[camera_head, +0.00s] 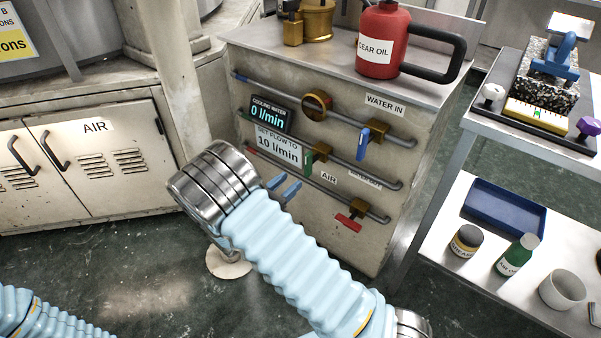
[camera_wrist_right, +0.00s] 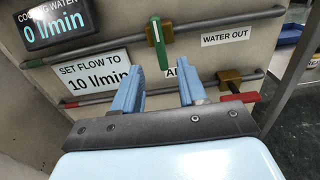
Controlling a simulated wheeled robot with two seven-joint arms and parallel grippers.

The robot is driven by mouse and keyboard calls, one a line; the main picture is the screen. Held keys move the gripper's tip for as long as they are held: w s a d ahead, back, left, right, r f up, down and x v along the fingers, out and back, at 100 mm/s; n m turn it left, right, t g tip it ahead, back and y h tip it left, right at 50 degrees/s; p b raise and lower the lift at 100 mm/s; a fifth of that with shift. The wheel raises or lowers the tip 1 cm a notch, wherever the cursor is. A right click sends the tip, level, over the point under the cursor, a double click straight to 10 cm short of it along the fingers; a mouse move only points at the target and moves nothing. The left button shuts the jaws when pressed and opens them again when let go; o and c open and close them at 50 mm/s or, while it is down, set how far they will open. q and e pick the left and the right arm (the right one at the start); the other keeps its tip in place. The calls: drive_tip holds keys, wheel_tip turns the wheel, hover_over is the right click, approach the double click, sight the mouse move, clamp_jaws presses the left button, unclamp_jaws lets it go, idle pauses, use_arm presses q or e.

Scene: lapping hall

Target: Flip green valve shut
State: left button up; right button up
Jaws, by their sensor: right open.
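The green valve handle (camera_head: 309,162) sits on the middle pipe of the cabinet front, between the flow sign and the AIR label. In the right wrist view the green handle (camera_wrist_right: 161,50) hangs down from its brass body, across the pipe. My right gripper (camera_head: 285,187) is open and empty, just below and left of the handle in the head view. In the wrist view its two blue fingers (camera_wrist_right: 160,85) are spread apart, with the handle beyond them, between their lines. My left gripper is out of view; only my left sleeve shows at the lower left.
A blue-handled valve (camera_head: 363,143) is on the upper pipe and a red-handled valve (camera_head: 348,222) on the lower pipe. The display (camera_head: 267,116) reads 0 l/min; the sign (camera_head: 278,146) says set flow to 10 l/min. A shelved bench (camera_head: 450,225) stands right.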

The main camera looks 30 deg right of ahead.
drive_tip(key=shift+v, duration=2.05)
drive_tip(key=shift+f, duration=0.1)
